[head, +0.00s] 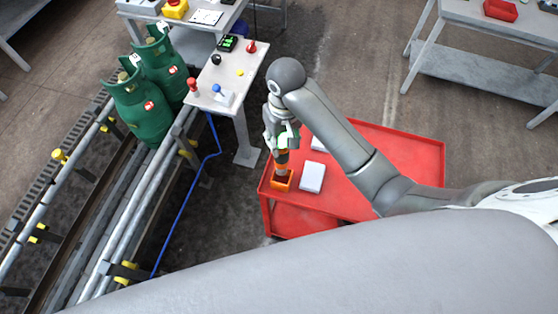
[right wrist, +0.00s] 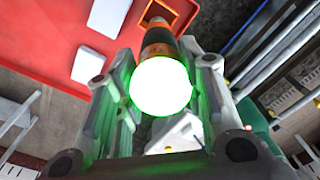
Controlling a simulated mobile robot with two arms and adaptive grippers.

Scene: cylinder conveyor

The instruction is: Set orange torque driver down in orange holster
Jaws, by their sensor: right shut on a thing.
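My right gripper (head: 281,140) is shut on the orange torque driver (head: 282,158), which has orange and dark bands and hangs roughly upright below the fingers. In the right wrist view the driver (right wrist: 158,36) stands between the two fingers of the gripper (right wrist: 160,88), its near end a glaring white disc with green light around it. The orange holster (head: 281,184) is an open box at the left corner of the red cart. The driver's lower end overlaps the holster's opening in the head view; I cannot tell how deep it sits. My left gripper is not in view.
The red cart (head: 405,150) also carries a white box (head: 312,177) close right of the holster and another white item partly behind my arm. A white table (head: 228,75) with buttons stands left. Green gas cylinders (head: 140,107) stand on the conveyor (head: 125,225).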

